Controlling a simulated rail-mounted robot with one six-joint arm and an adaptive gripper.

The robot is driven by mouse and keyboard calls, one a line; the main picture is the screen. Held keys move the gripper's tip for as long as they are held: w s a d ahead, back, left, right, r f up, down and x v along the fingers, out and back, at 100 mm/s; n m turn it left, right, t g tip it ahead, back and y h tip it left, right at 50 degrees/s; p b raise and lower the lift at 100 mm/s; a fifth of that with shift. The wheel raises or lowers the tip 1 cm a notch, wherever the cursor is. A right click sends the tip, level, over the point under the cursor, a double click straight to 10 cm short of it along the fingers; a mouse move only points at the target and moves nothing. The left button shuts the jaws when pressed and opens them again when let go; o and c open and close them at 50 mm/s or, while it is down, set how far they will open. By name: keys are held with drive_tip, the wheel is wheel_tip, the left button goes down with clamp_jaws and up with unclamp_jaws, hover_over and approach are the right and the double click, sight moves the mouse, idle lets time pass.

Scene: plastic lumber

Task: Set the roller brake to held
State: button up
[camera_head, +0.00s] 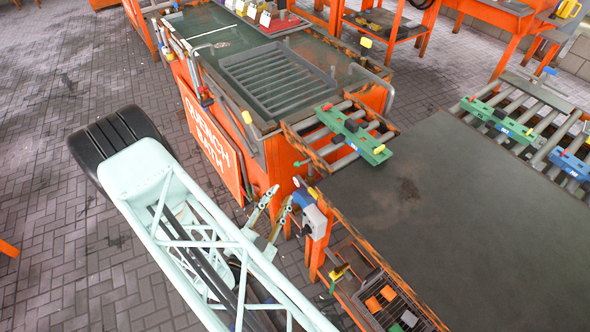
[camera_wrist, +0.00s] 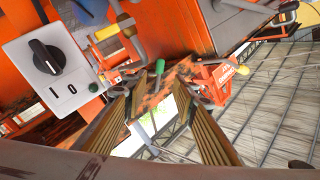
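No part is readably marked as the roller brake, so I cannot tell which control it is. In the head view, short roller sections carry a green block (camera_head: 352,133) with a yellow piece on top, and another green block (camera_head: 497,119) farther right. A grey control box (camera_head: 315,222) is on the orange frame. In the wrist view the box (camera_wrist: 52,66) shows a black rotary knob (camera_wrist: 45,57) and "I" and "O" marks. A yellow-ended lever (camera_wrist: 242,70) is at right. My gripper (camera_head: 283,196) is open and empty, left of the box, apart from it.
The quench bath bench (camera_head: 268,75) stands behind my gripper. A dark table top (camera_head: 420,215) is at right. A wire basket (camera_head: 392,305) with small blocks is in front.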

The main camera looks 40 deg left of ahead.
sight(297, 166)
drive_tip(key=shift+b+x, duration=0.75)
drive_tip(key=shift+x, duration=5.9)
drive_tip(key=shift+c, duration=0.4)
clamp_jaws()
